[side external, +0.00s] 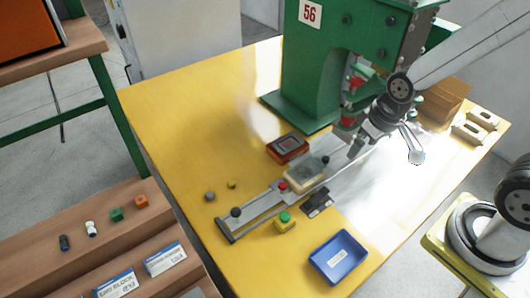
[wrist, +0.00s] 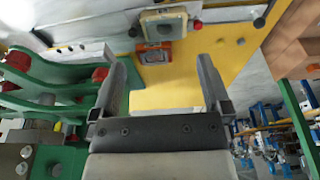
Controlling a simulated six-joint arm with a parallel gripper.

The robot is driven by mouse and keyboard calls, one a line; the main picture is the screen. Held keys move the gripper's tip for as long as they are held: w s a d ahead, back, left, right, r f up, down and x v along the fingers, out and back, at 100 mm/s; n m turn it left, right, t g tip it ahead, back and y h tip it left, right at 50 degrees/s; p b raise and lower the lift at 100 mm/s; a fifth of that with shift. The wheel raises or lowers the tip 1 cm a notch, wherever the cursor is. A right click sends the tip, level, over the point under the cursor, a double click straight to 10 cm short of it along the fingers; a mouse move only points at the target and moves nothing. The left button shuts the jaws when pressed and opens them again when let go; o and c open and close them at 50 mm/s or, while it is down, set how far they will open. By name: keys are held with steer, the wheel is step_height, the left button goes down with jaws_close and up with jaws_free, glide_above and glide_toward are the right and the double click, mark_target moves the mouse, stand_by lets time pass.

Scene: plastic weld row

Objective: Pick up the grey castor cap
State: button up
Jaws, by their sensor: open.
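The grey castor cap (side external: 210,196) appears as a small round grey piece lying on the yellow table, left of the slide rail in the side view. A smaller olive-yellow piece (side external: 232,184) lies just beside it. My gripper (side external: 357,149) is open and empty beside the green press, well to the right of the cap and above the table. In the wrist view my gripper (wrist: 162,62) has its two fingers spread with nothing held between them. A small dark round spot (wrist: 240,41) shows on the yellow surface there; I cannot tell whether it is the cap.
The green press (side external: 318,65) stands behind the slide rail (side external: 262,206), which carries a pale block (side external: 305,177). A red-brown box (side external: 288,148), a yellow button box (side external: 285,223), a black clamp (side external: 317,203) and a blue tray (side external: 338,257) are nearby. The table's left part is mostly clear.

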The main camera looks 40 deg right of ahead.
stand_by(0.4)
steer(key=shift+c, duration=1.3)
steer(key=n+y, duration=0.3)
steer(key=n, duration=0.5)
glide_above(210, 195)
steer(key=s+d, duration=0.2)
steer(key=d, duration=0.1)
step_height(210, 195, down, 19)
steer(key=shift+a+f+t, duration=0.1)
steer(key=shift+a+t, duration=0.15)
steer(key=shift+t, duration=0.15)
steer(key=shift+f, duration=0.1)
steer(key=shift+x, duration=1.2)
